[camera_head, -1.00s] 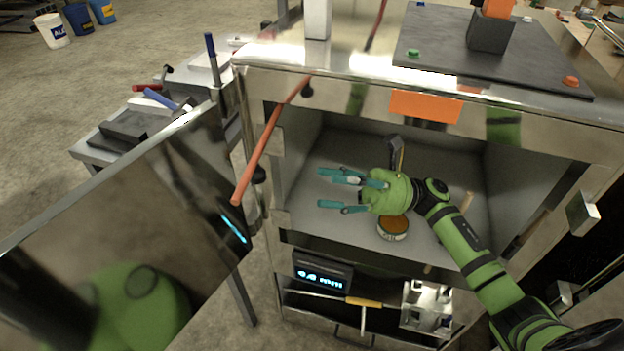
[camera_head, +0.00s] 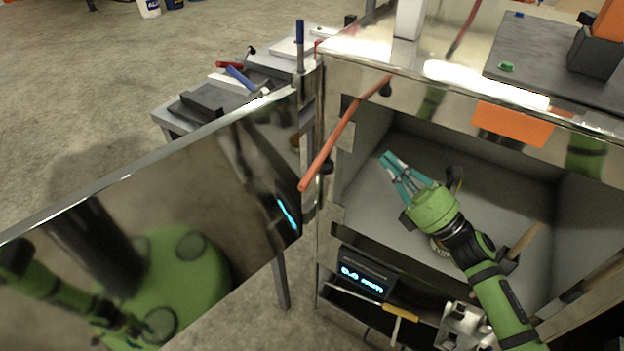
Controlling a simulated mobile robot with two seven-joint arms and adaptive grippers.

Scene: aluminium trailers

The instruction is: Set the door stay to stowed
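The door stay looks to be the orange-red rod (camera_head: 345,132) at the left of the cabinet opening. It slants from near a black knob (camera_head: 386,90) on the top front frame down left towards the hinge side of the open door (camera_head: 150,215). Whether its lower end touches the door I cannot tell. My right gripper (camera_head: 392,160) has teal fingers with a gap between them, and nothing shows in it. It is in front of or inside the open compartment, right of and below the rod, apart from it. My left gripper does not show; a green arm shows only as a reflection in the door.
The mirror-like door stands open to the left. A round tin (camera_head: 437,246) sits in the compartment, partly hidden by my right arm. A bench (camera_head: 185,118) with tools stands behind the door.

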